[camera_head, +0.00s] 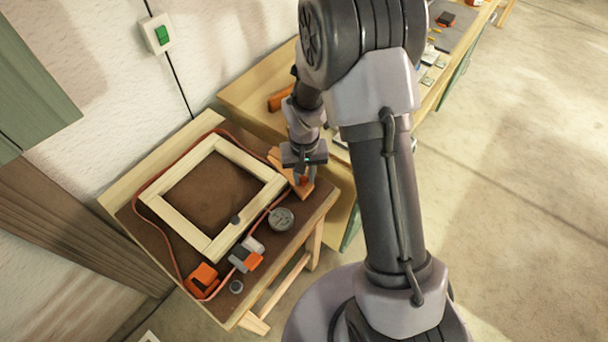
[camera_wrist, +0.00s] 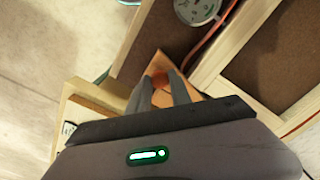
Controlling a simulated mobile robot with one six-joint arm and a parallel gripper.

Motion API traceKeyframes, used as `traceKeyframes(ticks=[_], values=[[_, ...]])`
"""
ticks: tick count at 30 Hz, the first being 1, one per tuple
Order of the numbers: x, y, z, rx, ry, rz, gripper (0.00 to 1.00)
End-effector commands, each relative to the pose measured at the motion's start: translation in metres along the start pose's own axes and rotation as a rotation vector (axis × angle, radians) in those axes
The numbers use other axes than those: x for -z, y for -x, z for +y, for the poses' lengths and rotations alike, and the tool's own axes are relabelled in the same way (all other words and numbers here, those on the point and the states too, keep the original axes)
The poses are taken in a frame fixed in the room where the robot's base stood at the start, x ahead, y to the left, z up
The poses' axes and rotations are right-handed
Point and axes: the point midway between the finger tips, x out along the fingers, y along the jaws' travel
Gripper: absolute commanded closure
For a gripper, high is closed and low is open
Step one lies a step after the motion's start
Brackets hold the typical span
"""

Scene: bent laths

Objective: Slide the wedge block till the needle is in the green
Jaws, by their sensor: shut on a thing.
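The wedge block (camera_head: 306,191) is a tan wooden piece at the right edge of the bench top, beside the pale wooden frame (camera_head: 222,243).
A red-orange strap (camera_head: 161,238) runs around the frame. An orange buckle (camera_head: 203,277) and a grey-and-orange clamp (camera_head: 245,256) sit at the near end of the bench. A second bench with tools stands behind. Open floor lies to the right.

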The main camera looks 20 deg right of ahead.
Motion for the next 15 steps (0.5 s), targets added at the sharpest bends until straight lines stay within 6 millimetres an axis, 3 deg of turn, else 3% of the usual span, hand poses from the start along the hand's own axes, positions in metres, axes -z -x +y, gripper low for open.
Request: traceKeyframes(ticks=[15], values=[[0.0032, -0.0001, -0.0033, 0.0, 0.0, 0.0, 1.0]])
